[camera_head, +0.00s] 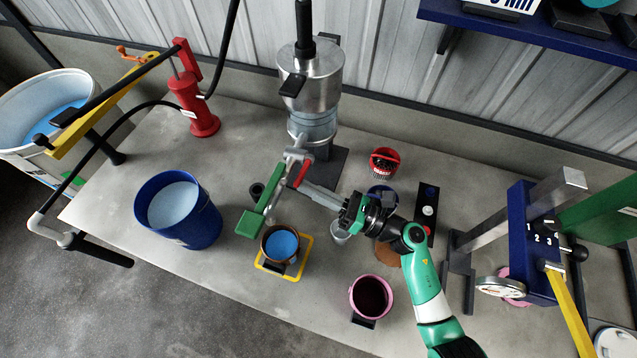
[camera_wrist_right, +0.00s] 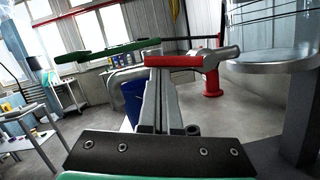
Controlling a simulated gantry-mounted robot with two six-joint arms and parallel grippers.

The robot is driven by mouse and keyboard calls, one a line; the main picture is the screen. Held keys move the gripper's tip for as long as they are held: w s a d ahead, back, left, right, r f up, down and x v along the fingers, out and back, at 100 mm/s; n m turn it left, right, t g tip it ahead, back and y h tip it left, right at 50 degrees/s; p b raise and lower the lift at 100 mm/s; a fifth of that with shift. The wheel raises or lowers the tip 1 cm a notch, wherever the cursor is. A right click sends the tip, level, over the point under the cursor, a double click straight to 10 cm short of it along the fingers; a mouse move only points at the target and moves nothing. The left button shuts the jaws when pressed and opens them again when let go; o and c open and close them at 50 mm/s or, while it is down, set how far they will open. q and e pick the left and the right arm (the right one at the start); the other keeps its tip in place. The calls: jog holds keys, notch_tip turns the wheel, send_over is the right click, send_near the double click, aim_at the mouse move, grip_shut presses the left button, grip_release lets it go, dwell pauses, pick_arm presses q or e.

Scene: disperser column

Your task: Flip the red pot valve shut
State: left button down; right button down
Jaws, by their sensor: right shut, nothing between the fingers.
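The red valve lever (camera_head: 302,174) sits on the metal spout of the steel disperser pot (camera_head: 311,72). In the right wrist view the red lever (camera_wrist_right: 172,62) lies roughly level across the picture, joined at its right end to a silver pipe fitting. A green lever (camera_head: 259,207) is beside it at the left. My right gripper (camera_head: 308,187) is shut and empty, reaching in from the right. Its fingertips (camera_wrist_right: 158,80) are just at the red lever; I cannot tell whether they touch it. My left gripper is not in view.
A brown pot of blue paint (camera_head: 267,231) stands on a yellow-framed scale (camera_head: 260,266) below the spout. A blue bucket (camera_head: 205,226) is at the left, a red pump (camera_head: 193,105) behind it. Small cups and a pink pot (camera_head: 354,283) surround my right arm.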

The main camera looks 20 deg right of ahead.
notch_tip(320, 180, up, 6)
jog(key=w+d+m+h+p, duration=0.2)
jog(key=m+h+p, duration=0.2)
jog(key=m+p, duration=1.15)
jog(key=s+d+f+n+p, duration=0.1)
jog(key=s+d, duration=0.1)
jog(key=s, duration=0.9)
jog(key=shift+d+f+t+p, duration=0.15)
jog(key=shift+d+t+p, duration=0.15)
jog(key=shift+p, duration=0.1)
jog(key=shift+s, duration=0.1)
